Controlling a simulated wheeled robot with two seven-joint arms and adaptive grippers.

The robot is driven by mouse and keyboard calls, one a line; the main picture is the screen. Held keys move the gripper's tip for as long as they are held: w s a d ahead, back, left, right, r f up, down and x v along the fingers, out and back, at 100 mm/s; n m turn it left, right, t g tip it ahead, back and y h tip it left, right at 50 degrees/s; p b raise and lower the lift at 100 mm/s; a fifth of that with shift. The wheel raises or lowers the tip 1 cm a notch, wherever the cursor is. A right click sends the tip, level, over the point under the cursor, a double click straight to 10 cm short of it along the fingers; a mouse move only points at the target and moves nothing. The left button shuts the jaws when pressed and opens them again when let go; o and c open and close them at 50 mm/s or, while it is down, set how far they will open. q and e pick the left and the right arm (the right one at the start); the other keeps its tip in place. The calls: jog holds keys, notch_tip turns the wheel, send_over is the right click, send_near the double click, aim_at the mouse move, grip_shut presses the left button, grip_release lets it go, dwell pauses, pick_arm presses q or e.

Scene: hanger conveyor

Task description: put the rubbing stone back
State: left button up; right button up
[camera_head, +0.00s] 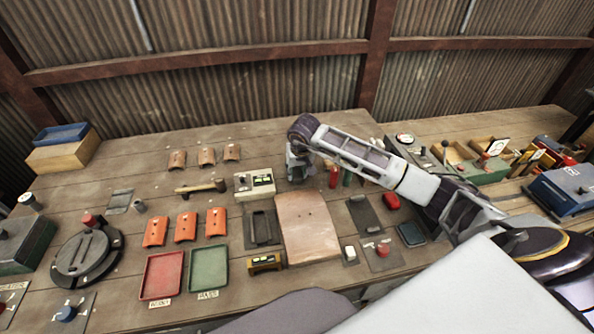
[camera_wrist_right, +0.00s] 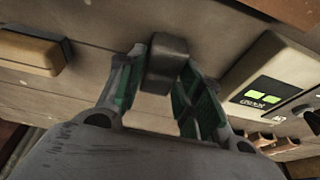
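In the wrist view a dark grey block (camera_wrist_right: 165,62), which looks like the rubbing stone, sits between the green-padded fingertips of my right gripper (camera_wrist_right: 163,75). The fingers touch it on both sides, so the gripper looks shut on it. In the head view my right gripper (camera_head: 298,174) points down over the table behind the large tan curved sheet (camera_head: 308,228), beside the white meter box (camera_head: 255,184). The block is hidden there, and its height over the table is unclear. A dark tray (camera_head: 248,232) with a recessed middle lies left of the sheet. My left gripper is not in view.
The meter box also shows in the wrist view (camera_wrist_right: 262,85). Red and green cylinders (camera_head: 334,177) stand just right of the gripper. A red tray (camera_head: 147,292) and a green tray (camera_head: 194,286) lie front left. Another dark plate (camera_head: 355,209) lies right of the sheet.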

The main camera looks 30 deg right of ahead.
jog(key=o, duration=0.3)
jog(key=shift+o, duration=0.2)
jog(key=v, duration=1.2)
dwell(1.0)
